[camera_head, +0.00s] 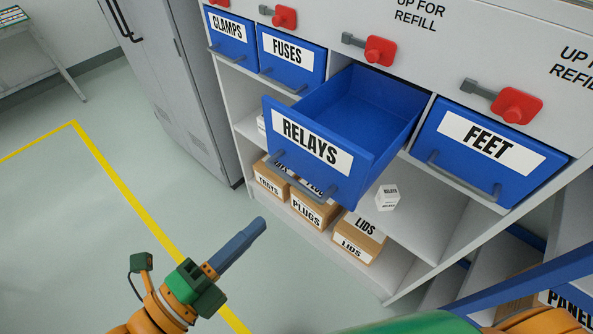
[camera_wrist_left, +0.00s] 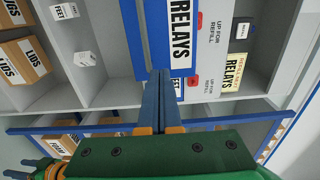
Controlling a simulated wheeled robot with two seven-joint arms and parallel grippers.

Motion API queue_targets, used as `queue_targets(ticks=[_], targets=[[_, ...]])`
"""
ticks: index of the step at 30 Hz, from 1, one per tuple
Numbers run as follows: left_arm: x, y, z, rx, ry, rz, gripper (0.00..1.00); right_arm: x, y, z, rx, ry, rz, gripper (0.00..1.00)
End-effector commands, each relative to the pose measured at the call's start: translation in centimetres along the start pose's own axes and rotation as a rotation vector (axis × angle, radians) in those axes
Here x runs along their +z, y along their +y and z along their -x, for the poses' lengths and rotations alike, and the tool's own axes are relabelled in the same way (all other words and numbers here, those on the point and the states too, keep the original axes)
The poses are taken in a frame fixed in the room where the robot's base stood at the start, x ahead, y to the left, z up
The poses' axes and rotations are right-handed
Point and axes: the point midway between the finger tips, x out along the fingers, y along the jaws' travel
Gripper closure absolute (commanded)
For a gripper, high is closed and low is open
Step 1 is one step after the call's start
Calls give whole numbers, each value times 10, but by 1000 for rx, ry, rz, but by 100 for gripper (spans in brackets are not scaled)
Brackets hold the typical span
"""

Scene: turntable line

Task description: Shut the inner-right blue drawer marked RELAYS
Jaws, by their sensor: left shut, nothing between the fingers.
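The blue RELAYS drawer (camera_head: 318,150) is pulled out of the cabinet, and its inside looks empty. Its front carries a white label and a grey bar handle along the lower edge. In the left wrist view the drawer front (camera_wrist_left: 150,35) with its label is ahead of the fingertips. My left gripper (camera_head: 262,222) is shut and empty, in front of the drawer and lower in the picture, apart from it in the head view. Its closed fingers (camera_wrist_left: 160,78) also show in the left wrist view.
Blue drawers CLAMPS (camera_head: 228,48), FUSES (camera_head: 290,82) and FEET (camera_head: 482,165) sit shut beside it. Red knobs (camera_head: 380,50) are above. Cartons (camera_head: 355,250) and a small white RELAYS box (camera_head: 388,190) are on shelves below. The floor at left is clear.

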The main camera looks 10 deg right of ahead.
Motion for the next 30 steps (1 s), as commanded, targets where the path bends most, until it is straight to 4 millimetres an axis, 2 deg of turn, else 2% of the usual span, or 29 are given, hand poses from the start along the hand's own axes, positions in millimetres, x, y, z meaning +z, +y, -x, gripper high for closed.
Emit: queue_targets(ticks=[7, 12, 18, 24, 30], targets=[[0, 5, -48, -15, 3, -1, 100, 3, 1, -33, 2, 0, 0, 50], [1, -4, -86, -5, -1, 4, 100, 2, 2, -17, 3, 0, 1, 50], [0, -2, -120, -2, 1, 4, 100, 0, 3, -6, 4, 0, 1, 50], [0, 0, -134, -1, 0, 2, 100, 0, 2, -4, 4, 0, 1, 50], [1, 2, -134, 0, 0, 1, 100, 0, 2, -4, 3, 0, 1, 50]])
